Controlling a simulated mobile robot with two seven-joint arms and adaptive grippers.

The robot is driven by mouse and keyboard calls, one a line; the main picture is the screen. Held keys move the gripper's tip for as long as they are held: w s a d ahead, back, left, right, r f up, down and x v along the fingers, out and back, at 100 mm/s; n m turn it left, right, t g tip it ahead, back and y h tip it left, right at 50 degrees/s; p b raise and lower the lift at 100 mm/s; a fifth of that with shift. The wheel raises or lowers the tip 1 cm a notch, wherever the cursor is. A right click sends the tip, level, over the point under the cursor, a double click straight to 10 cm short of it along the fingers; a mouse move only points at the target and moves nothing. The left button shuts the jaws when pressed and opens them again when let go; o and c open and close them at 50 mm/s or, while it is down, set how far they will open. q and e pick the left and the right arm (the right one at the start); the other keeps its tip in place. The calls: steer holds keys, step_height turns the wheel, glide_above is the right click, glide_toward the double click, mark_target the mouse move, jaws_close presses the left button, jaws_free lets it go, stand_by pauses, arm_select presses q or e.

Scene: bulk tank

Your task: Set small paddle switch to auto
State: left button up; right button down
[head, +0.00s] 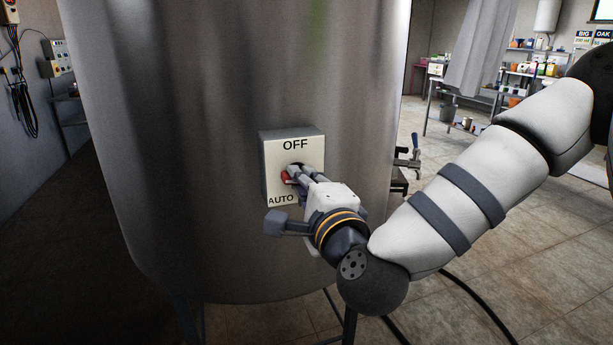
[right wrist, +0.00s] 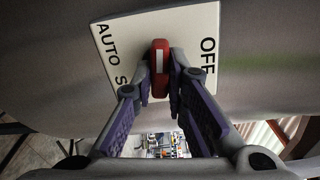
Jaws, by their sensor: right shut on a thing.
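The switch box (head: 279,155) is a cream plate on the front of the steel tank (head: 215,70), with OFF printed at its top and AUTO at its bottom. The small red paddle (head: 286,177) sticks out of the plate, partly hidden by my right gripper (head: 291,173). In the right wrist view the red paddle (right wrist: 160,63), with a white stripe, stands between the words AUTO and OFF. The fingertips of my right gripper (right wrist: 161,80) are shut on it from both sides. Which setting the paddle points to is hard to tell. My left gripper is out of view.
A tap (head: 411,152) sticks out from the tank's right side. A grey control box (head: 57,58) hangs on the left wall. Shelves with bottles (head: 530,70) stand at the back right. A dark hose (head: 480,305) lies on the tiled floor, otherwise open at right.

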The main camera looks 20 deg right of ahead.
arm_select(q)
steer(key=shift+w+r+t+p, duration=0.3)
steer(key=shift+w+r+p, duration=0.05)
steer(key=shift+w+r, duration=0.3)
arm_select(e)
steer(key=shift+r+n, duration=0.1)
steer(key=shift+n, duration=1)
steer(key=c, duration=1.6)
jaws_free()
